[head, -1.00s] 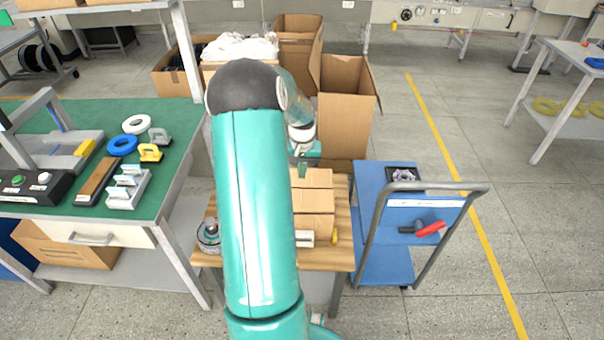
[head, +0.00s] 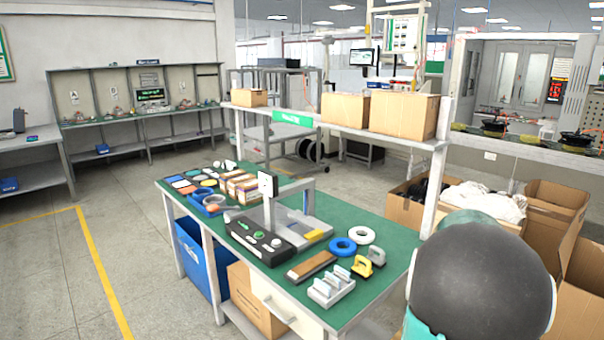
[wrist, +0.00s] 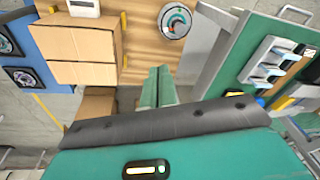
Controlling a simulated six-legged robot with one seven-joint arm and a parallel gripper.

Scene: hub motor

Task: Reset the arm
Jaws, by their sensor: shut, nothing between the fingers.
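My gripper (wrist: 158,88) shows in the wrist view with its two green fingers side by side and closed, nothing between them. It points over the edge of the wooden table (wrist: 150,50), apart from the things on it. In the head view only my arm's dark, rounded joint and a bit of teal link show at the lower right; my gripper is out of that view.
Cardboard boxes (wrist: 75,50) and a round metal part (wrist: 175,20) are on the wooden table. A green-topped bench (head: 350,205) holds a black control box (head: 260,238), blue and white rings and a grey rack (head: 331,288). Open cartons (head: 555,212) stand at right.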

